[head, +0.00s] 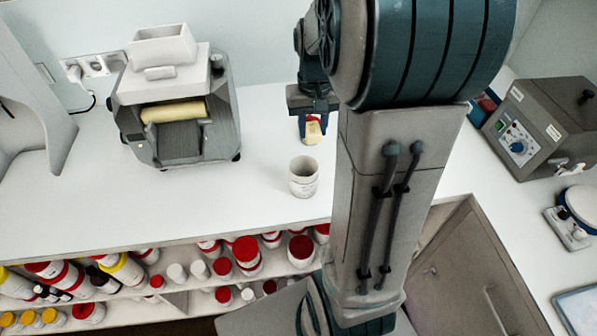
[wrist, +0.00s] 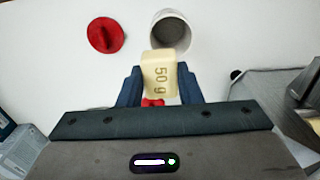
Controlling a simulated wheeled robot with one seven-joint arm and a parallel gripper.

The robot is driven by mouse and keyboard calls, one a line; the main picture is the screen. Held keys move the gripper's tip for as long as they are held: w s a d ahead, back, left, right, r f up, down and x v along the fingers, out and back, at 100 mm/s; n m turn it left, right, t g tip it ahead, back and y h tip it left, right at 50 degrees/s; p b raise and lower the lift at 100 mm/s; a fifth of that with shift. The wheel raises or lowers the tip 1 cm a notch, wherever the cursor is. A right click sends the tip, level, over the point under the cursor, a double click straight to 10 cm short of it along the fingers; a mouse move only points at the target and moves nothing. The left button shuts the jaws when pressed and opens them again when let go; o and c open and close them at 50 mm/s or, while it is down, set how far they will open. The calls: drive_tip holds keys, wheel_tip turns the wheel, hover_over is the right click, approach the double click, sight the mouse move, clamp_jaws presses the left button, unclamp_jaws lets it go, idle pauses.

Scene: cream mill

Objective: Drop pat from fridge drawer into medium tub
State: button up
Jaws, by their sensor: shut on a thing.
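My gripper (head: 312,128) is shut on a pale yellow pat (head: 313,131), held above the white counter. In the wrist view the pat (wrist: 161,68) reads "50 g" and sits between the blue fingers of my gripper (wrist: 160,85). An open white tub (head: 303,176) stands upright on the counter, nearer the front edge than the pat. In the wrist view the tub (wrist: 172,32) lies just beyond the pat, which overlaps its rim in the picture. The fridge drawer cannot be made out.
A red lid (wrist: 105,35) lies beside the tub in the wrist view. A grey roller mill (head: 177,105) stands at the left of the counter. A grey control box (head: 540,125) stands at the right. Shelves below hold several red-lidded tubs (head: 247,254). The counter left of the tub is clear.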

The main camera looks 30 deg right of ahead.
wheel_tip(320, 180, down, 6)
drive_tip(key=b, duration=0.3)
drive_tip(key=shift+a+r+b, duration=0.1)
drive_tip(key=shift+r+b, duration=0.1)
drive_tip(key=shift+b, duration=0.2)
drive_tip(key=o, duration=1)
drive_tip(key=shift+o, duration=0.2)
wheel_tip(320, 180, up, 14)
drive_tip(key=shift+b, duration=0.55)
